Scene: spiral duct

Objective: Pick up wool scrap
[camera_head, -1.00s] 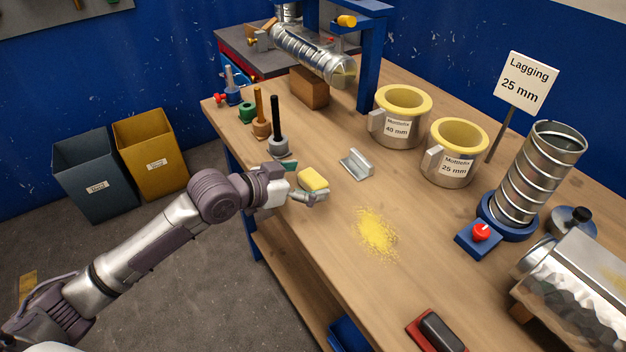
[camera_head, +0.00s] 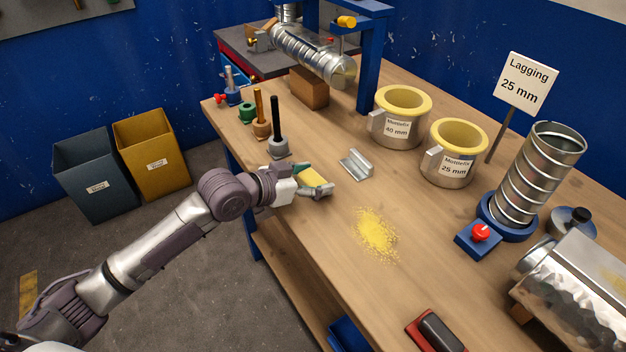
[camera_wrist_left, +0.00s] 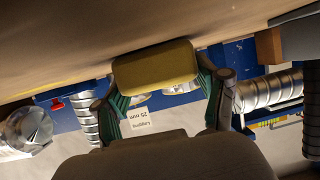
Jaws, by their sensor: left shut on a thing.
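The wool scrap (camera_head: 313,177) is a small yellow block at the left edge of the wooden bench. My left gripper (camera_head: 318,182) is shut on it, with a finger on either side. In the left wrist view the wool scrap (camera_wrist_left: 155,68) sits between the green-padded fingers of the left gripper (camera_wrist_left: 163,90), close to the bench surface. I cannot tell whether it touches the bench. My right gripper is not in view.
A metal angle piece (camera_head: 356,164) and yellow dust (camera_head: 375,233) lie right of the gripper. Upright tools (camera_head: 276,130) stand behind it. Two labelled pots (camera_head: 401,122) (camera_head: 455,160) stand farther right. A grey bin (camera_head: 95,180) and a yellow bin (camera_head: 150,155) stand on the floor.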

